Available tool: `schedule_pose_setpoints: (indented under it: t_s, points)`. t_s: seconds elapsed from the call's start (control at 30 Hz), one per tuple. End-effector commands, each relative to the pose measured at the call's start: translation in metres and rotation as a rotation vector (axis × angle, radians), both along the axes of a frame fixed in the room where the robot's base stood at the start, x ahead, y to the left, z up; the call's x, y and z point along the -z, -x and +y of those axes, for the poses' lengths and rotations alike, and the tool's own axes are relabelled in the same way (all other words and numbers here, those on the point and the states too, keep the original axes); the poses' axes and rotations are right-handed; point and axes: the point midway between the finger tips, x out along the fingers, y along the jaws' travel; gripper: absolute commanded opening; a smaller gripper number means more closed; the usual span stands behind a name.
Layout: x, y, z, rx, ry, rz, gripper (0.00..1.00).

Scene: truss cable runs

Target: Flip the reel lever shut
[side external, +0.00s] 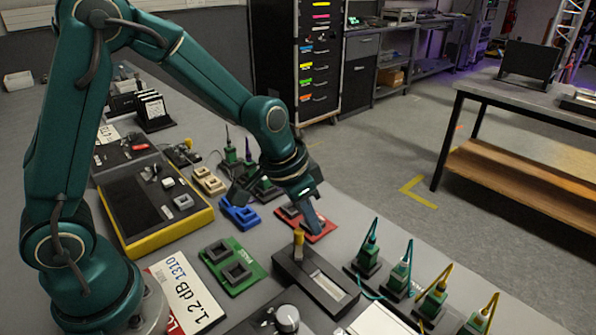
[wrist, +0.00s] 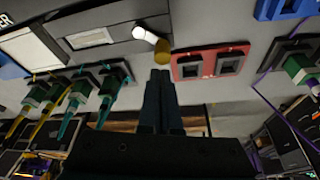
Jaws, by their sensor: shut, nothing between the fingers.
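The reel lever (side external: 298,240) stands up from one end of a dark box with a light window, probably the reel housing (side external: 345,296). In the wrist view the lever shows as a white shaft with a yellow end (wrist: 150,36), at the edge of the dark housing (wrist: 112,14). My gripper (side external: 319,229) is shut and empty, pointing down over the red plate just right of and beyond the lever. In the wrist view my fingertips (wrist: 160,75) lie close to the lever's yellow end, with a small gap in the picture.
A red plate with sockets (side external: 310,222) lies under my gripper. Several green connectors (side external: 400,270) with teal and yellow cables stand right of the housing. A green socket plate (side external: 233,265) lies to the left, a blue one (side external: 240,214) behind. A yellow-edged tray (side external: 150,205) is further left.

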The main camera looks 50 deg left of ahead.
Motion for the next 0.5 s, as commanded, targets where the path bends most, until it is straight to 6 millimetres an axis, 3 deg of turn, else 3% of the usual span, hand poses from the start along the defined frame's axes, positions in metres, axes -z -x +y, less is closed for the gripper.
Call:
schedule_pose_setpoints:
  t_s: [0.5]
  points:
    - [-0.0001,0.0084,0.0027,0.0,-0.001,0.0,0.0]
